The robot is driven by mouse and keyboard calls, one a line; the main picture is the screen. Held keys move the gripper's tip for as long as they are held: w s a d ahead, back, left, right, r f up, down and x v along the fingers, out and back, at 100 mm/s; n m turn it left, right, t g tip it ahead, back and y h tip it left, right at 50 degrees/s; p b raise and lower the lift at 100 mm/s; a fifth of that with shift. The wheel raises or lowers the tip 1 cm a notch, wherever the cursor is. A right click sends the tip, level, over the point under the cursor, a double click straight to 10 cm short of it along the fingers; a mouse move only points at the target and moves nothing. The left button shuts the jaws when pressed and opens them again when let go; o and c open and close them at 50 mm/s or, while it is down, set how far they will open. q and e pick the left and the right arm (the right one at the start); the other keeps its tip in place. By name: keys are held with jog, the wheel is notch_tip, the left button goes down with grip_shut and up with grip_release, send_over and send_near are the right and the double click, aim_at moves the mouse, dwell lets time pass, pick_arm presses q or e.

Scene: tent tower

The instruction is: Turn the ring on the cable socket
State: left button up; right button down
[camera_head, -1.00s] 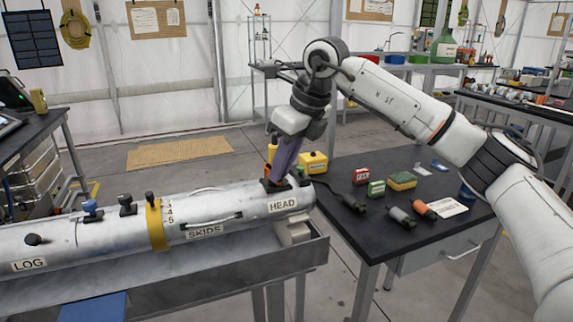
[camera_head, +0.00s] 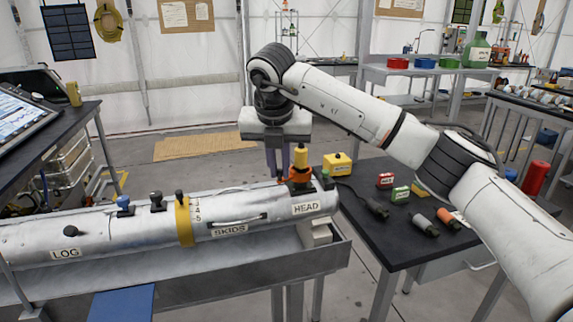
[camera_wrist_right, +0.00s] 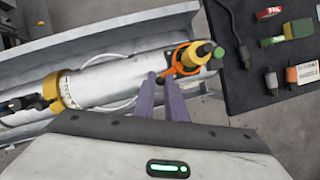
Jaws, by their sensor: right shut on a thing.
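The cable socket sits on the HEAD end of the long silver cylinder (camera_head: 268,205). An orange ring (camera_head: 299,176) is around its base and a yellow upright part (camera_head: 301,157) rises from it. My right gripper (camera_head: 278,181) points down just left of the yellow part, its purple fingers at the ring's near-left side. In the right wrist view the fingertips (camera_wrist_right: 162,76) close on the edge of the orange ring (camera_wrist_right: 182,60); the exact contact is partly hidden. The yellow part (camera_wrist_right: 203,49) stands beyond the fingers. My left gripper is out of view.
A small black-and-green fitting (camera_head: 325,179) stands close right of the ring. A yellow strap (camera_head: 184,222) and several knobs lie along the cylinder. The dark table (camera_head: 395,247) at right holds connectors, small boxes and a yellow case (camera_head: 337,163).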

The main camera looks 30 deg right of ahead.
jog(key=m, duration=0.1)
jog(key=w+m+p, duration=0.1)
jog(key=shift+w+a+r+m+g+h, duration=0.15)
jog(key=shift+w+m+g+h, duration=0.15)
jog(key=shift+g+h, duration=0.1)
jog(key=shift+w+m+g+h+p, duration=0.3)
jog(key=shift+w+m+p, duration=0.35)
jog(key=shift+m, duration=0.45)
jog(key=c, duration=1.8)
grip_release()
jog(key=b+v, duration=0.1)
jog(key=v, duration=0.9)
